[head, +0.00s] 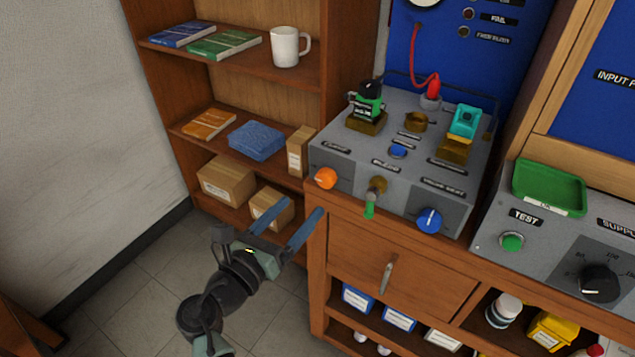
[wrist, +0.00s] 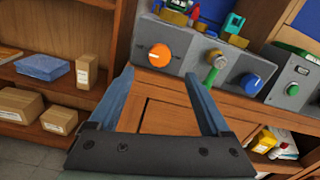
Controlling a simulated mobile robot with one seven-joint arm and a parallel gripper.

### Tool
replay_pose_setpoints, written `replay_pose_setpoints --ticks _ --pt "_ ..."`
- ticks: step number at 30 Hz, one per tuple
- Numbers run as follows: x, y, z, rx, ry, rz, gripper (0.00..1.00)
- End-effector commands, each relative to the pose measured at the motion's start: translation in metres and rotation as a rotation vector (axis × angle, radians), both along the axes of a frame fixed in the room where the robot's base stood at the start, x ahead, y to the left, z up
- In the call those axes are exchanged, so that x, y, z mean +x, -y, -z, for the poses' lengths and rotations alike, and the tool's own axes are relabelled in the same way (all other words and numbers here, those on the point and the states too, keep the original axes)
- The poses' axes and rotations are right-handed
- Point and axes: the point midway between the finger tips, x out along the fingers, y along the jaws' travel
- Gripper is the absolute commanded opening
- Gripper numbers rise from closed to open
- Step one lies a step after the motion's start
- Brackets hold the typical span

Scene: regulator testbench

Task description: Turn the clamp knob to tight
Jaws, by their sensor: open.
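The orange knob (head: 326,178) is on the left of the grey test bench's front panel, under a small label that seems to read "clamp". It also shows in the wrist view (wrist: 160,55), with a pale mark on its face. Which setting it points to is too small to tell. My gripper (head: 304,206) is open and empty, with its two blue fingers below and in front of the knob. In the wrist view the knob appears between and just beyond the fingertips (wrist: 159,74), apart from both.
A brass fitting with a green lever (head: 370,208) and a blue knob (head: 429,220) are right of the orange knob. A drawer with a metal handle (head: 388,275) lies below. A shelf with boxes (head: 227,182) stands left. The floor at left is clear.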

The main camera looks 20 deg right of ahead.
Motion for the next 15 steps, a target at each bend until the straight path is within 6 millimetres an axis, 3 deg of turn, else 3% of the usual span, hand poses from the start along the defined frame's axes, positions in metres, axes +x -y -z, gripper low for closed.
replay_pose_setpoints --ticks 7,15 --pt "0.032 0.042 0.000 0.001 0.003 0.004 0.81" --pt "0.049 0.064 0.000 0.002 0.003 0.001 0.81"
